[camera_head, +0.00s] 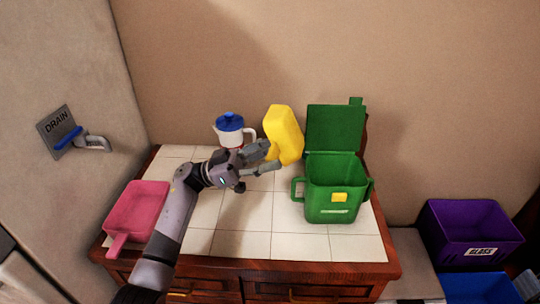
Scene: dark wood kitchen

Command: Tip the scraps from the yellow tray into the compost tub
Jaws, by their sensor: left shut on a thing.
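The yellow tray (284,133) is held up on its side, steeply tilted, left of the compost tub. My left gripper (270,160) is shut on it at its lower left end. I cannot see any scraps; the inside of the tray does not show clearly. The green compost tub (325,200) stands on the tiled counter with its lid (335,128) raised at the back. It has a handle on its left and a yellow patch on its front. The tray is beside the tub's opening, close to the lid.
A pink tray (139,211) lies at the counter's left, its handle toward the front edge. A white jug with a blue lid (229,124) stands at the back. A purple bin (470,232) and a blue bin (480,287) are at the lower right. The tiled counter's (257,240) front middle is clear.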

